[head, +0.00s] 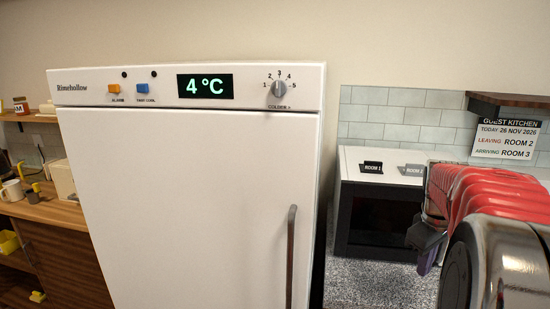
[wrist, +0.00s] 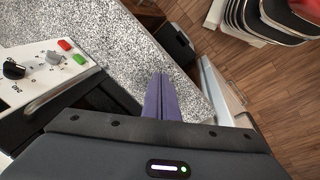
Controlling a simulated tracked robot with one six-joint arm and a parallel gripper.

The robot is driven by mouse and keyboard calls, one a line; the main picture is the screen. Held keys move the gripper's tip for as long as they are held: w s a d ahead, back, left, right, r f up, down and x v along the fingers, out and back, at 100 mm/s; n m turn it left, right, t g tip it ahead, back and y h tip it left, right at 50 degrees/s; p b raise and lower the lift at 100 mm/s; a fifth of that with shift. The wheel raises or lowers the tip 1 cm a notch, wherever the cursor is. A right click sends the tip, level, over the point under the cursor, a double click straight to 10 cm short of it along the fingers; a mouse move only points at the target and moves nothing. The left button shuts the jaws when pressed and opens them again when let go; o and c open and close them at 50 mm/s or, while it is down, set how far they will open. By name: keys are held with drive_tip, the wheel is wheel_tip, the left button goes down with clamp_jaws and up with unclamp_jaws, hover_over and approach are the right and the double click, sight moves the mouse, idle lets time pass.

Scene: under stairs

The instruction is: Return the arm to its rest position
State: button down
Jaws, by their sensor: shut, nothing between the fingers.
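My gripper (wrist: 161,88) shows in the wrist view as two purple fingers pressed together, shut and empty. They point over a speckled grey countertop (wrist: 95,28) near its edge. In the head view my red and grey arm fills the lower right, and only a bit of the purple gripper (head: 428,262) shows beside it. The gripper is to the right of the white fridge (head: 190,180) and apart from it. The rest of the gripper is hidden behind the arm in that view.
The fridge door is shut, with a dark handle (head: 290,257) and a display (head: 205,86) reading 4 °C. A dark-fronted appliance (head: 375,215) with two room signs stands on the counter. A wooden counter (head: 45,208) holds a mug at left. Wooden floor (wrist: 270,85) shows in the wrist view.

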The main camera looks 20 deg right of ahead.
drive_tip(key=s+a+t, duration=0.1)
drive_tip(key=s+a, duration=0.1)
drive_tip(key=a, duration=1)
drive_tip(key=s+a+m+t+y, duration=0.1)
drive_tip(key=s+a+t, duration=0.1)
drive_tip(key=a, duration=1)
drive_tip(key=s+a+t+y, duration=0.1)
drive_tip(key=s+a, duration=0.3)
drive_tip(key=a, duration=0.8)
drive_tip(key=shift+a+m, duration=0.3)
drive_tip(key=shift+a, duration=0.1)
drive_tip(key=shift+f, duration=0.1)
